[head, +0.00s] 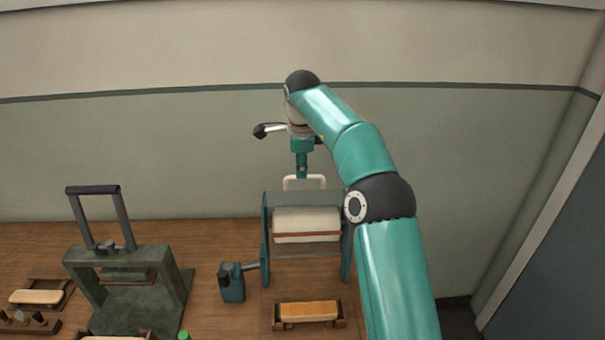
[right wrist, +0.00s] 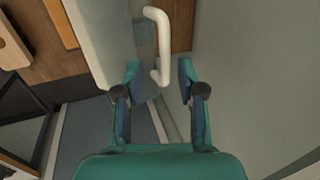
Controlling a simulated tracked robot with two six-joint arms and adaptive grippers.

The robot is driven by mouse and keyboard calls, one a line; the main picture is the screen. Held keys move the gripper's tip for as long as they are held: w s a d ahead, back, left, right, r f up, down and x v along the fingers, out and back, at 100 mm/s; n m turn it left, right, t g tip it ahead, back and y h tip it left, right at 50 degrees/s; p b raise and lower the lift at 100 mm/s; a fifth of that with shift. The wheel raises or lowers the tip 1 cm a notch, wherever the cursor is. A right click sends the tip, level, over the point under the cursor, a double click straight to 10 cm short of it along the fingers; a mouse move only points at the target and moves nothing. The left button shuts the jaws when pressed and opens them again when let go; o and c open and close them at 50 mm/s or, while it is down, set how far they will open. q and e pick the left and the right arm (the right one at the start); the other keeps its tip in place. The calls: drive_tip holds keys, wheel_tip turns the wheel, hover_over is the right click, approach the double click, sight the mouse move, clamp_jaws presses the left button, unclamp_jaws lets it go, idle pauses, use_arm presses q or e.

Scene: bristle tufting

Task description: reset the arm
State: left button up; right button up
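My right gripper (head: 302,174) points down just above a white handle (head: 290,184) at the back of a dark teal-framed machine with a cream roller (head: 306,222). In the right wrist view the right gripper (right wrist: 158,76) is open, its two fingers apart. The white handle (right wrist: 157,16) curves in from the top and its lower end lies in the gap between the fingertips. I cannot tell whether a finger touches it. My left gripper is in neither view.
A green press (head: 122,258) with a dark lever stands at the left on the wooden bench (head: 212,240). A teal box (head: 232,288) sits beside the roller machine. A tray with a wooden block (head: 308,311) lies in front. A wall (head: 200,150) rises close behind.

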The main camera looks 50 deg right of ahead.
drive_tip(key=shift+s+a+r, duration=0.15)
drive_tip(key=shift+s+r, duration=0.05)
drive_tip(key=shift+r, duration=0.45)
drive_tip(key=shift+w, duration=0.25)
